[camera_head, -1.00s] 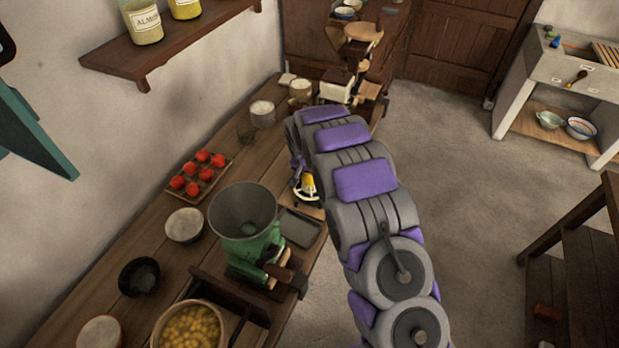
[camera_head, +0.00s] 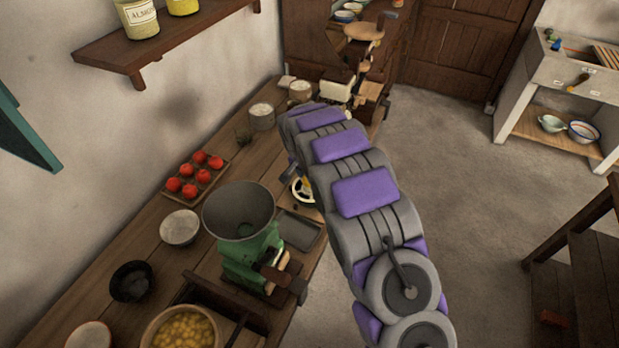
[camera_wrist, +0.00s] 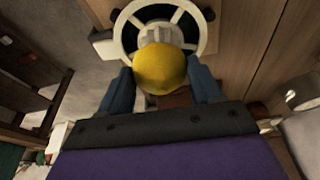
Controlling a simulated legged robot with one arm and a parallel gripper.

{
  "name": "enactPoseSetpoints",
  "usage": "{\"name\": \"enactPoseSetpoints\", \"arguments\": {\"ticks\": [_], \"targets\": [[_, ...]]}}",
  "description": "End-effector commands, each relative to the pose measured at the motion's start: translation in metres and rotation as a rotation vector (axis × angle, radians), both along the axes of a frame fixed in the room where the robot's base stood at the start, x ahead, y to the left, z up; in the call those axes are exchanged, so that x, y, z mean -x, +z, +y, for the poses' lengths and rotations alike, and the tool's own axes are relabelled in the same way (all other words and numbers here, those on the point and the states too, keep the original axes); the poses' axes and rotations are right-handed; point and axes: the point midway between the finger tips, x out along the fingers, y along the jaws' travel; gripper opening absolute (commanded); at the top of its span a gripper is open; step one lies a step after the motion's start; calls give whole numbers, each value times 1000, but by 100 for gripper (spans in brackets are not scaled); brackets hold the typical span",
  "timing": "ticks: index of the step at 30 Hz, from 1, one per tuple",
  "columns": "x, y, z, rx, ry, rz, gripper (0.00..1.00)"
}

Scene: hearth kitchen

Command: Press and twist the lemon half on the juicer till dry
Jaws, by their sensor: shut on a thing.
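In the wrist view my gripper (camera_wrist: 160,84) is shut on the yellow lemon half (camera_wrist: 160,68), with one dark blue finger on each side of it. The lemon half is at the pale ribbed cone of the juicer (camera_wrist: 196,35), inside its white spoked ring. I cannot tell whether the lemon touches the cone. In the head view the juicer's white ring (camera_head: 302,190) shows at the bench edge beside my arm. My arm hides most of the gripper and the lemon half there.
A green grinder with a grey hopper (camera_head: 240,212) and a grey tray (camera_head: 299,230) stand close to the juicer. A tray of red tomatoes (camera_head: 216,181) and several bowls lie along the bench. Tins (camera_head: 262,116) stand farther back.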

Motion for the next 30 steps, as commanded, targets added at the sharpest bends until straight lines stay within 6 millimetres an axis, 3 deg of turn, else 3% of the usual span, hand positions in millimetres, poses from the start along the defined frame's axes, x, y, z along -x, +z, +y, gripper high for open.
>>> {"name": "enactPoseSetpoints", "arguments": {"ticks": [30], "targets": [[0,-3,3,-2,304,5,32]]}}
